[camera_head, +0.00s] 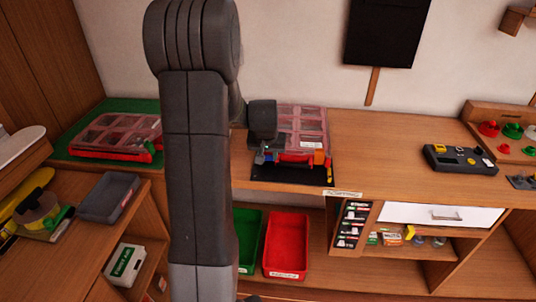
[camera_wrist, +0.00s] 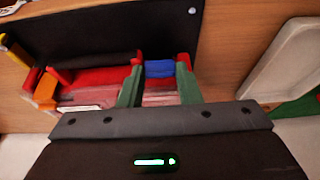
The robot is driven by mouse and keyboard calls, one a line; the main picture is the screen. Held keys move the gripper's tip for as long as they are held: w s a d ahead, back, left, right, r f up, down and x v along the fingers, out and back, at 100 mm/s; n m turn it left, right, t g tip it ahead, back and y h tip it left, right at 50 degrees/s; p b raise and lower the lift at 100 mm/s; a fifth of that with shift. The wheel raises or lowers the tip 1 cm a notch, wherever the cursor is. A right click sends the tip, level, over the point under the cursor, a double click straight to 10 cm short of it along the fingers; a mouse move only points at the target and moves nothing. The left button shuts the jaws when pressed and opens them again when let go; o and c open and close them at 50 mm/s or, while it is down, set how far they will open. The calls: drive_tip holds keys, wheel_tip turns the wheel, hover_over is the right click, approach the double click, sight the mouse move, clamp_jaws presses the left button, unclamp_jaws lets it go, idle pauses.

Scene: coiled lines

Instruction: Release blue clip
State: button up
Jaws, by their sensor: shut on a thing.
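A clear-lidded organiser case (camera_head: 303,125) with a red body sits on a black mat (camera_head: 290,174) on the bench. The blue clip (camera_head: 268,157) is at the left of its front edge; it also shows in the wrist view (camera_wrist: 159,69). My gripper (camera_wrist: 159,80) has its green fingers on either side of the blue clip, shut on it. In the head view my arm's dark end hides much of the case's left side. An orange clip (camera_head: 318,158) is at the case's front right; it also shows in the wrist view (camera_wrist: 45,90).
A second clear-lidded case (camera_head: 118,131) lies on a green mat at left. Red (camera_head: 287,243) and green (camera_head: 248,240) bins stand below the bench front. A black device (camera_head: 460,159) sits at right. The bench between case and device is clear.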

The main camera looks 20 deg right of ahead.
drive_tip(key=b, duration=0.1)
drive_tip(key=f+b, duration=0.1)
drive_tip(key=b, duration=0.1)
drive_tip(key=shift+s+a+t, duration=0.1)
drive_tip(key=shift+s+t, duration=0.1)
drive_tip(key=shift+t, duration=0.1)
drive_tip(key=shift+s+a+h+b, duration=0.1)
drive_tip(key=shift+h+b, duration=0.3)
drive_tip(key=shift+b, duration=0.7)
drive_tip(key=shift+r+t+b, duration=0.1)
drive_tip(key=shift+t+b, duration=0.3)
drive_tip(key=shift+b, duration=0.15)
drive_tip(key=o, duration=1)
drive_tip(key=shift+s, duration=0.1)
drive_tip(key=shift+r, duration=0.1)
drive_tip(key=v, duration=1.3)
drive_tip(key=shift+s+a+r, duration=0.2)
drive_tip(key=shift+r, duration=0.05)
drive_tip(key=shift+f, duration=0.15)
